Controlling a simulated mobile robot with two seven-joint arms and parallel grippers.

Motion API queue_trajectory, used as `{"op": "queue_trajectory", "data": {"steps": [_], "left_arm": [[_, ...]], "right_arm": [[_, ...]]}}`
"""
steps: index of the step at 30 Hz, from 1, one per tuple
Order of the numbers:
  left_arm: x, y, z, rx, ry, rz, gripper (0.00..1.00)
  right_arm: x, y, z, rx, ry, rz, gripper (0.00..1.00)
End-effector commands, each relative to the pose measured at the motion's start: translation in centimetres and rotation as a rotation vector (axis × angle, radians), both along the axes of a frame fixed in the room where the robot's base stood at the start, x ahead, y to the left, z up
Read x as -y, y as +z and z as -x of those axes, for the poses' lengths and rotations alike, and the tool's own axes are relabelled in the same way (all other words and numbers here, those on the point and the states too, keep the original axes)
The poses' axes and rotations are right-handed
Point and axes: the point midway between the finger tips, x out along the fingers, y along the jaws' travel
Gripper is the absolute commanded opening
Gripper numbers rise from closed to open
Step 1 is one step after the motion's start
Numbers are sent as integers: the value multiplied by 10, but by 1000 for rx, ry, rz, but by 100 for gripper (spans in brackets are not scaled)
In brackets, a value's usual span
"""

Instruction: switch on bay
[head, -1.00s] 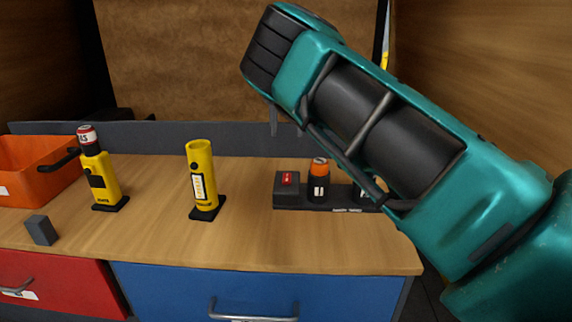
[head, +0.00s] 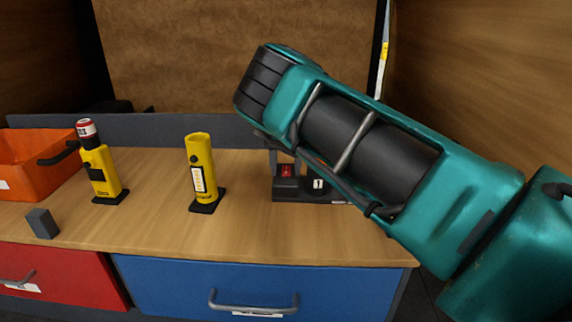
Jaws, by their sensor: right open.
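A dark control strip (head: 310,198) sits at the right end of the wooden bench. At its left is a box with a red switch (head: 287,170), and beside it is a dark round part with a white "1" label (head: 318,184). My teal right arm comes in from the right and hides the rest of the strip. My right gripper (head: 286,164) is open, its thin dark fingers pointing down at the red switch, one to each side of it in the picture. I cannot tell whether they touch it. My left gripper is not in view.
Two yellow extinguisher-like cylinders stand on black bases, one plain-topped (head: 200,165) and one with a red-and-white top (head: 100,170). An orange bin (head: 35,160) and a small grey block (head: 42,223) are at the left. The bench middle (head: 150,215) is clear.

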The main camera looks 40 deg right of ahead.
Motion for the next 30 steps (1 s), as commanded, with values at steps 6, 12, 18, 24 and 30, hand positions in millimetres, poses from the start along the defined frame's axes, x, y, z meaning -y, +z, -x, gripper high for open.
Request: {"op": "queue_trajectory", "data": {"steps": [6, 12, 18, 24, 30], "left_arm": [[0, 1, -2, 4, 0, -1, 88], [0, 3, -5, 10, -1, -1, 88], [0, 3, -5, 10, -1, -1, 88], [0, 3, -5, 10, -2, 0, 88], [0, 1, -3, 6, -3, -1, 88]], "right_arm": [[0, -3, 0, 0, 0, 0, 49], [0, -2, 0, 0, 0, 0, 38], [0, -2, 0, 0, 0, 0, 19], [0, -2, 0, 1, 0, 1, 0], [1, -2, -1, -2, 0, -3, 0]]}}
